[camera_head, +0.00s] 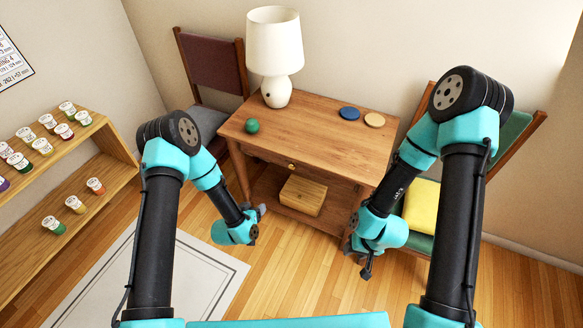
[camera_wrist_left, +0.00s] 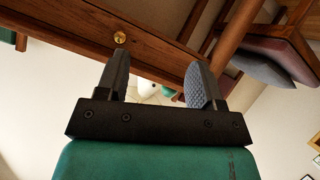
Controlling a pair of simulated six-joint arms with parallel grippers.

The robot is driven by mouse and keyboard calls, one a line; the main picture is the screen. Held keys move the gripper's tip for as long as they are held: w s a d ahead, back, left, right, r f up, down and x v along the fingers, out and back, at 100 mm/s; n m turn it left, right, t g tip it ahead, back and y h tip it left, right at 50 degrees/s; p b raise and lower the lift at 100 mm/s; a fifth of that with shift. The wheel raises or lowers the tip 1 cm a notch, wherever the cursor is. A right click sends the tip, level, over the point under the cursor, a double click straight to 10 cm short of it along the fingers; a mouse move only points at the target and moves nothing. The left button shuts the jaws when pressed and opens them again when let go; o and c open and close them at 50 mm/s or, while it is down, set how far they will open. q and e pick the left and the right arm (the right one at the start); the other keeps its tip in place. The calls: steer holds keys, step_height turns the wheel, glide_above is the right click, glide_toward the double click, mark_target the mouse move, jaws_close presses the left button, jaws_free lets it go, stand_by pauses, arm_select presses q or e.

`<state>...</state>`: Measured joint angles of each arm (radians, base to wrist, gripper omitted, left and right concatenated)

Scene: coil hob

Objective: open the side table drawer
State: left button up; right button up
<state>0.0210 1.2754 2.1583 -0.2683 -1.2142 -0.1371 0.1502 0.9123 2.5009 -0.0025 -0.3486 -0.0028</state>
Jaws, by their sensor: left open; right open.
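The wooden side table (camera_head: 325,122) stands against the back wall. Its drawer (camera_head: 318,176) is shut, with a small round brass knob (camera_head: 291,166) on the front. The knob also shows in the left wrist view (camera_wrist_left: 120,38), beyond one fingertip and apart from it. My left gripper (camera_head: 259,211) is open and empty, in front of the table, lower than the knob and left of it; its spread fingers fill the middle of the left wrist view (camera_wrist_left: 158,75). My right gripper (camera_head: 363,262) hangs in front of the table's right side, away from the drawer.
A wooden box (camera_head: 302,195) sits on the lower shelf. Chairs flank the table. A rack of jars (camera_head: 55,150) stands at left.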

mark_target(291, 168)
arm_select(q)
steer(key=w+d+m+t+h, duration=0.1)
steer(key=w+d+t+h, duration=0.1)
steer(key=w+d+t, duration=0.2)
steer(key=d+t, duration=0.1)
steer(key=d, duration=0.2)
steer(key=shift+r, duration=0.4)
steer(key=shift+d, duration=0.15)
steer(key=x, duration=1.7)
steer(key=shift+w+d+r, duration=0.1)
steer(key=shift+d+r, duration=0.05)
steer(key=shift+r, duration=0.2)
steer(key=shift+c, duration=0.2)
jaws_close()
